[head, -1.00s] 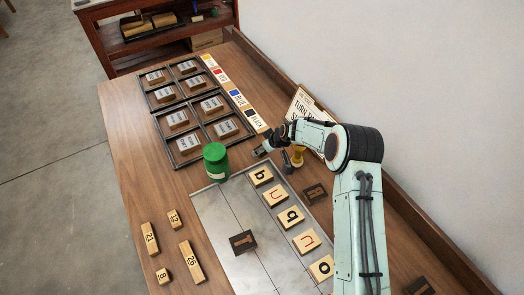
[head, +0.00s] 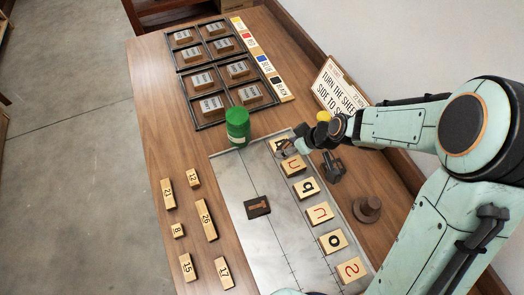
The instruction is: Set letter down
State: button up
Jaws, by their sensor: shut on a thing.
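The pale letter block at the top of the column (head: 276,145) is partly covered by my gripper (head: 287,149). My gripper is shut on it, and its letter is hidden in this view. I cannot tell whether the block touches the metal plate (head: 235,172). Below it, pale letter blocks run down the plate's right side: a red u (head: 293,166), a q (head: 306,188), a red n (head: 320,213), an o (head: 333,242) and a red curved letter (head: 351,270). A dark letter block (head: 257,207) lies left of them.
A green jar (head: 238,126) stands just left of my gripper. A yellow-topped item (head: 323,117) and a sign (head: 340,90) are behind it. A dark object (head: 331,166) and a round brown piece (head: 367,209) lie to the right. Number blocks (head: 206,220) lie at left.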

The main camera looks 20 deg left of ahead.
jog(key=s+n+g, duration=0.2)
jog(key=s+n, duration=0.2)
jog(key=s, duration=0.7)
send_over(248, 162)
jog(key=d, duration=0.3)
jog(key=f, duration=0.7)
jog(key=shift+s+a+f, duration=0.2)
jog(key=shift+s+f, duration=0.1)
jog(key=shift+s, duration=0.1)
jog(key=shift+w+a+f, duration=0.1)
jog(key=shift+w+f, duration=0.05)
jog(key=shift+f, duration=0.1)
jog(key=shift+w+a+f, duration=0.1)
jog(key=shift+f, duration=0.8)
jog(key=shift+w+a+f, duration=0.1)
jog(key=shift+f, duration=0.75)
jog(key=o, duration=0.8)
jog(key=shift+f, duration=0.15)
jog(key=shift+o, duration=0.2)
